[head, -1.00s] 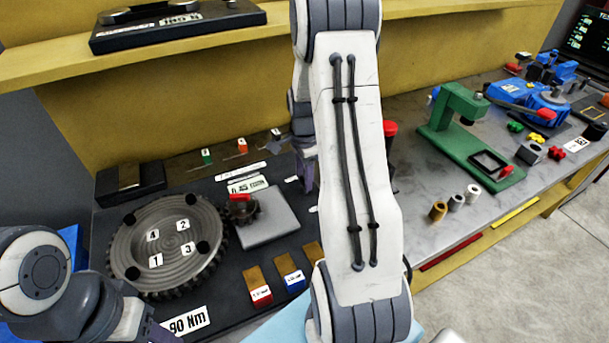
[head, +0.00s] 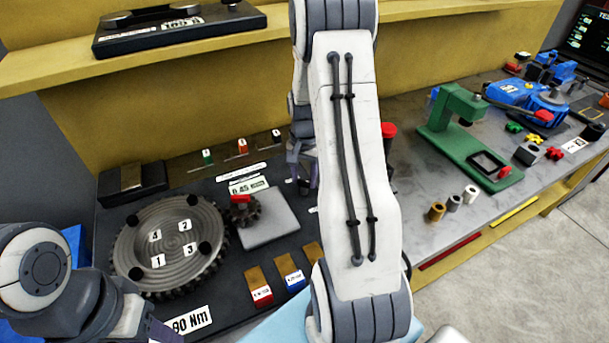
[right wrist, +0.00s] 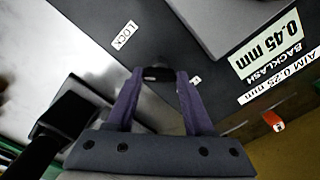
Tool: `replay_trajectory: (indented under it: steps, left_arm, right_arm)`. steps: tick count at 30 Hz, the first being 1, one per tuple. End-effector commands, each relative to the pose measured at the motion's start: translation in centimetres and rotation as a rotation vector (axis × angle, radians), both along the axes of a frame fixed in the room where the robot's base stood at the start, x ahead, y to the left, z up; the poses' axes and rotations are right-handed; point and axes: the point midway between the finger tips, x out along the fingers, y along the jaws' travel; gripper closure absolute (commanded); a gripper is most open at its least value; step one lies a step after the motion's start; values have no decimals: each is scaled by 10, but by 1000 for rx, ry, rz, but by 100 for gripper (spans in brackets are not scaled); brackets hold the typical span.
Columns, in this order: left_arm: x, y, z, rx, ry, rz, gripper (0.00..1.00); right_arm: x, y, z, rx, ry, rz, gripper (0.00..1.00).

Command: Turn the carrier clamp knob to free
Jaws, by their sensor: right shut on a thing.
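In the right wrist view my right gripper (right wrist: 158,80) is shut on the small dark carrier clamp knob (right wrist: 157,74), which sits between the purple fingertips. A white label reading LOCK (right wrist: 125,34) lies on the dark plate to the upper left of the knob. A smaller white label (right wrist: 196,80) beside the right finger is partly covered and cannot be read. In the head view my right gripper (head: 301,160) shows in part behind my arm, which hides most of the knob area. Of my left gripper only a purple finger (head: 163,332) shows at the bottom edge.
The big gear (head: 170,250) with numbered labels, a small gear (head: 243,213) with a red mark and a grey block (head: 268,220) stand left of my right arm. Colored gauge blocks (head: 290,272) lie in front. A green press (head: 455,115) stands at the right.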

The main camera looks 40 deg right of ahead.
Motion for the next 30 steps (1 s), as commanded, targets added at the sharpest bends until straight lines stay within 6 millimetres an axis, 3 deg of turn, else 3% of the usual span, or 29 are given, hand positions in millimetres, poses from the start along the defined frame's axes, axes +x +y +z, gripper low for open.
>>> replay_trajectory:
  steps: [18,30]
  left_arm:
    - [0,0,9,0,0,0,50]
    - [0,0,12,0,0,0,50]
  right_arm:
    - [0,0,1,0,-1,573,100]
    - [0,0,1,0,-1,814,100]
